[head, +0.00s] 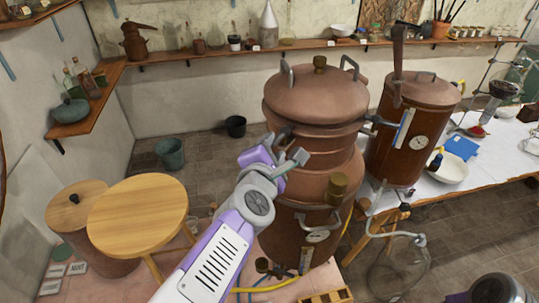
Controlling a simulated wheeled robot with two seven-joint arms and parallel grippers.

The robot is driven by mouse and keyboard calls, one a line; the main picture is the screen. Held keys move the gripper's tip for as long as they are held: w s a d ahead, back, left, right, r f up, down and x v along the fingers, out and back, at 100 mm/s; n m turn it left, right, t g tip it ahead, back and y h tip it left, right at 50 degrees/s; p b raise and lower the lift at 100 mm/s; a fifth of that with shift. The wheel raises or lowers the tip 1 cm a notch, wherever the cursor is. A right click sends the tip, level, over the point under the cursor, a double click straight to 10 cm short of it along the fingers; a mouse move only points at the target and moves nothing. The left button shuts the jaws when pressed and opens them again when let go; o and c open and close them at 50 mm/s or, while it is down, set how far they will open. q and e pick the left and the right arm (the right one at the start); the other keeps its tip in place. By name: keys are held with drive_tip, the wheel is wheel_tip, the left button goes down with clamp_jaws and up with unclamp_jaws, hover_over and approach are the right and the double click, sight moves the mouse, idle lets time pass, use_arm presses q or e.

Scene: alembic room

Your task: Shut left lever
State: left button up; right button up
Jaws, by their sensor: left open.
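A large copper still (318,125) with a domed lid stands in the middle of the head view. A grey metal lever (284,131) sits at the left side of its neck, just behind my gripper, and is partly hidden by it. A similar grey lever (374,121) shows on the right side of the neck. My left gripper (277,157) is open in front of the still's left side, close to the left lever. I cannot tell whether it touches the lever. My right gripper is not in view.
A round wooden stool (138,212) and a wooden-lidded barrel (78,205) stand at the left. A second copper vessel (412,125) stands to the right, by a white-covered table (500,150). A glass flask (400,265) is at the lower right. Floor behind the stool is mostly clear.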

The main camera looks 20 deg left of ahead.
use_arm(q)
drive_tip(key=shift+v, duration=1.7)
drive_tip(key=shift+f, duration=0.1)
